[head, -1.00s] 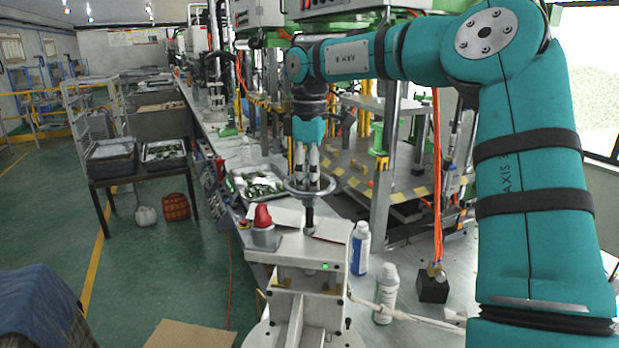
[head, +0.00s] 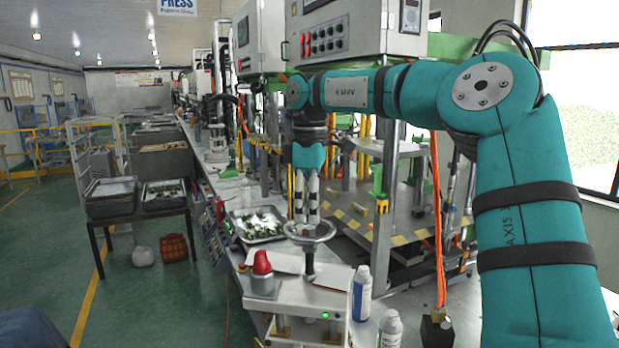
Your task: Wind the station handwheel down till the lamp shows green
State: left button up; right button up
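The station handwheel (head: 310,232) is a grey metal ring on a dark upright spindle, standing on the white station (head: 310,293). A small lamp (head: 325,316) on the station's front glows green. My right gripper (head: 306,218) points straight down at the wheel's far side. Its two pale fingers stand a little apart with nothing visible between them. Its tips overlap the far rim in the picture; I cannot tell for certain whether they touch it. My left gripper is not in view.
A red knob-like part (head: 262,263) sits at the station's left. White bottles (head: 362,292) stand to its right, near a dark block (head: 437,330). A tray of green parts (head: 257,224) lies behind. Press posts (head: 385,190) stand close at the right.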

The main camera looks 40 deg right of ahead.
notch_tip(320, 180, up, 8)
jog(key=shift+r, duration=0.25)
jog(key=shift+s, duration=0.1)
dwell(0.5)
